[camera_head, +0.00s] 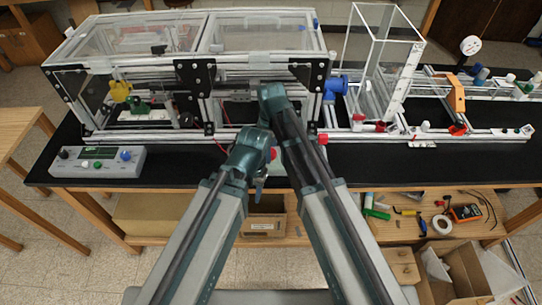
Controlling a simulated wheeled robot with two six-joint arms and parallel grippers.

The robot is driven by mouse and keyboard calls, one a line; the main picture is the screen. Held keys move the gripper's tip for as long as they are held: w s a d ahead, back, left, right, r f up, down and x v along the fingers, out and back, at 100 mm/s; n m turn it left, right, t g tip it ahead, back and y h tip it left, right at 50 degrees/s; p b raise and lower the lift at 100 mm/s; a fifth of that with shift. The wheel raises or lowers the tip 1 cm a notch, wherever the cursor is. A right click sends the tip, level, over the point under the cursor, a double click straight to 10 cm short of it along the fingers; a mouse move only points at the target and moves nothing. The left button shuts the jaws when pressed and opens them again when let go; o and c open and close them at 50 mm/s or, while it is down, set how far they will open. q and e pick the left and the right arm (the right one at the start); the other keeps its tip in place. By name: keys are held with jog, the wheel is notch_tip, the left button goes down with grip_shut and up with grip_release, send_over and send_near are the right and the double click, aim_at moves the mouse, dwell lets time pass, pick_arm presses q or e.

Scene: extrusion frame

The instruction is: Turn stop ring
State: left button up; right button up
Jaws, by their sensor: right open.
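The extrusion frame (210,68) stands on the black bench top, with clear panels and silver bars. I cannot make out the stop ring for certain; my arms cover part of the frame's front. My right gripper (252,87) is at the front middle of the frame, between two black corner plates. It is open, but its fingertips are small and hard to tell from the bars. My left arm ends below it, in front of the bench edge. My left gripper (259,187) seems to point down there, and its jaws are not clear.
A grey control box (97,161) with knobs sits at the left of the bench. A clear upright box (382,62) and a rail with an orange bracket (456,95) stand to the right. Tools and tape (442,224) lie on the lower shelf. The black bench front at right is clear.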

jog(key=shift+f, duration=0.35)
grip_shut()
jog(key=shift+m, duration=0.4)
jog(key=m, duration=0.4)
jog(key=shift+m, duration=0.3)
jog(key=shift+s+a+m, duration=0.1)
jog(key=shift+m, duration=2.2)
